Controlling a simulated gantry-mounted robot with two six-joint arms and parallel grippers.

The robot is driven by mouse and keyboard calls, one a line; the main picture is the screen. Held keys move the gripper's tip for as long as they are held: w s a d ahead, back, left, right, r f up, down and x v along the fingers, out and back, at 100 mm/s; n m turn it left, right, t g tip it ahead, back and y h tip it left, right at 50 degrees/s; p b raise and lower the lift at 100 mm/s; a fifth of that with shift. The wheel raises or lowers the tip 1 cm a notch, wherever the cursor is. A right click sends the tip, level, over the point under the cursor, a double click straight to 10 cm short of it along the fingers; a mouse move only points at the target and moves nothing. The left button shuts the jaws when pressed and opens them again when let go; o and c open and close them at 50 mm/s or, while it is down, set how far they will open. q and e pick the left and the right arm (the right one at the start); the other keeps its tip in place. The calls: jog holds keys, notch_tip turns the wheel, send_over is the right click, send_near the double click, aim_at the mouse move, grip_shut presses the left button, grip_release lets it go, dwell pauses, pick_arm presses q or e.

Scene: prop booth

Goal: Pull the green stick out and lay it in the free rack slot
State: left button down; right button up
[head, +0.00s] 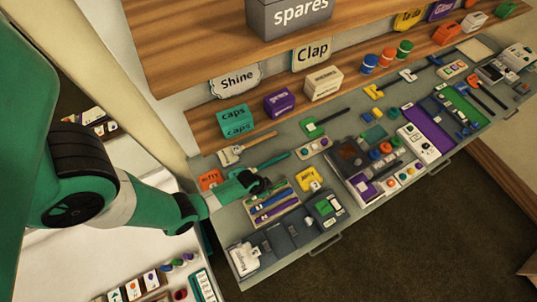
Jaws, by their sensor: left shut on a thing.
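My left gripper (263,186) comes in from the left over the grey counter. It is shut at the upper edge of a small tan rack (297,203). What lies between the fingers is mostly hidden; I take it for the green stick. A blue stick (272,201) and a purple stick (276,211) lie side by side in the rack. The gripper covers the rack's upper left part, so a free slot there cannot be made out. A teal handle (274,160) lies just above the gripper. My right gripper is not in view.
A brush (232,155) lies behind. The counter (200,160) is crowded; shelves rise behind it.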

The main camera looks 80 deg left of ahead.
pick_arm(q)
jog(key=shift+f, duration=0.1)
dwell(0.3)
jog(key=c, duration=0.8)
grip_release()
jog(key=shift+c, duration=1.4)
notch_tip(320, 180, up, 6)
jog(key=p, duration=0.5)
jog(key=shift+p, duration=0.3)
jog(key=shift+r+p, duration=0.85)
jog(key=shift+r, duration=0.2)
